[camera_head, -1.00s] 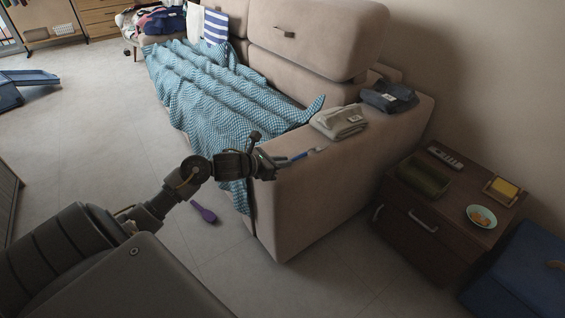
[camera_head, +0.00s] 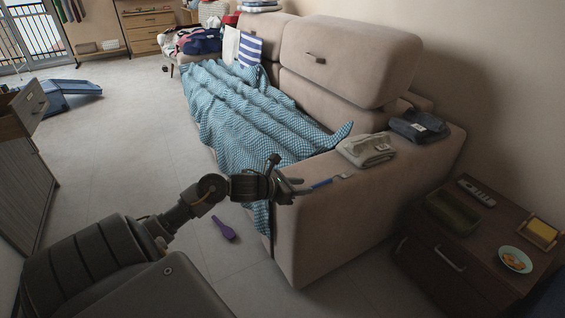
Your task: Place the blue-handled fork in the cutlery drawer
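The blue-handled fork (camera_head: 323,183) lies at the front end of the sofa's arm top, its metal end pointing right toward a folded beige cloth. My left gripper (camera_head: 299,187) is at the handle's left end. Its fingers look parted, with the handle end at or between them; I cannot tell whether they touch it. At the left edge, a cabinet has its top drawer (camera_head: 31,104) pulled out; its contents are hard to make out. My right gripper is not in view.
The sofa (camera_head: 335,235) carries a blue checked blanket (camera_head: 245,110) and folded clothes (camera_head: 366,149). A purple brush-like item (camera_head: 223,228) lies on the floor. A dark side table (camera_head: 450,240) stands at right. The floor (camera_head: 115,150) between cabinet and sofa is mostly clear.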

